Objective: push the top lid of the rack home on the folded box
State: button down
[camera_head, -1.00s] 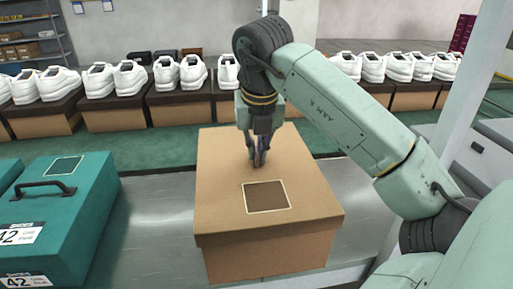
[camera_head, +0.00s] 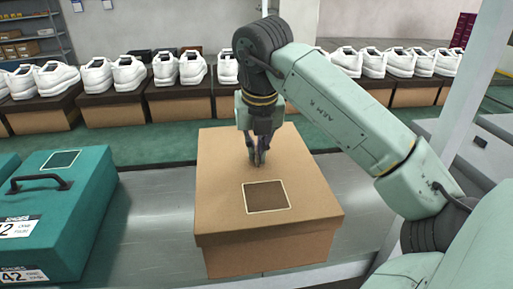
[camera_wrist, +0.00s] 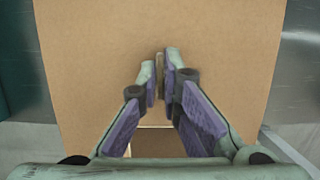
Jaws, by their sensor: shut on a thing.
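The brown lid (camera_head: 225,165), with a dark square outlined in pale on its top, sits over the brown box (camera_head: 265,257), and its rim overlaps the box's upper front. Whether it is fully down all round is hidden. My gripper (camera_head: 257,164) points straight down at the rear half of the lid. In the wrist view its fingers (camera_wrist: 161,72) are close together at the lid's top, with a thin brown piece between them. It is shut on that small part of the lid, which the fingers mostly hide.
A teal shoebox (camera_head: 65,215) with a black handle stands at the left on the grey metal table (camera_head: 150,215). White shoes (camera_head: 128,72) on dark-topped boxes line the back. A pale post (camera_head: 465,110) rises at the right.

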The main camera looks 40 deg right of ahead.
jog(key=shift+f+b, duration=0.65)
jog(key=shift+f, duration=0.15)
jog(key=c, duration=1.7)
grip_release()
jog(key=v, duration=1.2)
jog(key=shift+r, duration=0.1)
